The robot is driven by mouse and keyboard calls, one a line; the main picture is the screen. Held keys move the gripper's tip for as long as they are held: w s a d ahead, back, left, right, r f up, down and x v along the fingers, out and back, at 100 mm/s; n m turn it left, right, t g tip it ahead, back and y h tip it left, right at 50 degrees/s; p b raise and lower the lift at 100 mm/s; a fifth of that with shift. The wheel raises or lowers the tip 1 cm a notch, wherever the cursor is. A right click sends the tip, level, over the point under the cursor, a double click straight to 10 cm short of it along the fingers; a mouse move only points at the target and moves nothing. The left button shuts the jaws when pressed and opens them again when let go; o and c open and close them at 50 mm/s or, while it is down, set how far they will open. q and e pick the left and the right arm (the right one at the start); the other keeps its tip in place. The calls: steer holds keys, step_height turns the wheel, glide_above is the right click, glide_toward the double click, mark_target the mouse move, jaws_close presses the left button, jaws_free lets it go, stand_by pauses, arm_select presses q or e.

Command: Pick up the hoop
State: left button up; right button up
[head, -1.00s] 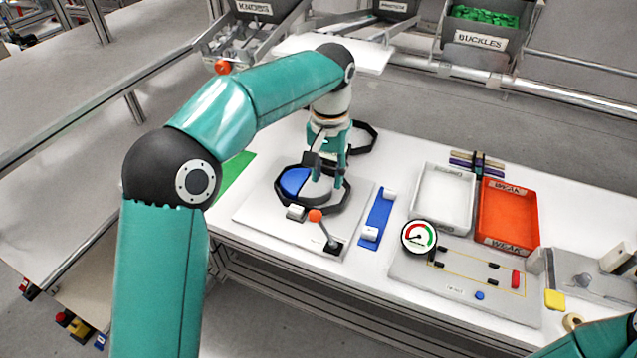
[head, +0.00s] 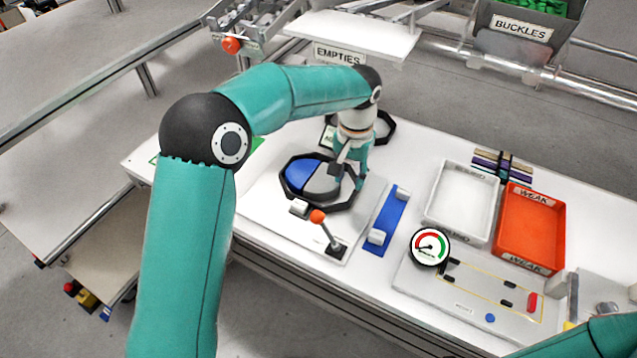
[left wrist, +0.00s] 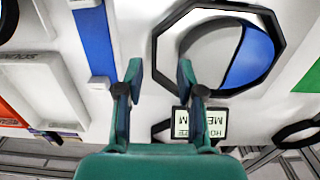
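One black octagonal ring (head: 307,207) lies around a half-blue, half-grey round shell (head: 299,173) on a white board. It also shows in the left wrist view (left wrist: 275,22). A second black ring (head: 387,127) lies farther back, partly hidden by my left arm. I cannot tell which ring is the hoop. My left gripper (head: 350,172) points down at the right back edge of the shell's ring. My right gripper is out of view.
A lever with an orange knob (head: 318,216) stands in front of the ring. A blue strip (head: 389,220) with white blocks, a gauge (head: 429,246), a white tray (head: 433,211) and an orange tray (head: 503,247) lie to the right. A small sign (left wrist: 203,122) is near my fingers.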

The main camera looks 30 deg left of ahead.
mark_target(351, 197)
arm_select(q)
step_height(351, 197, down, 2)
steer(key=shift+f, duration=0.2)
steer(key=f, duration=0.4)
steer(key=shift+d+p, duration=0.4)
steer(key=shift+f, duration=0.55)
jaws_close()
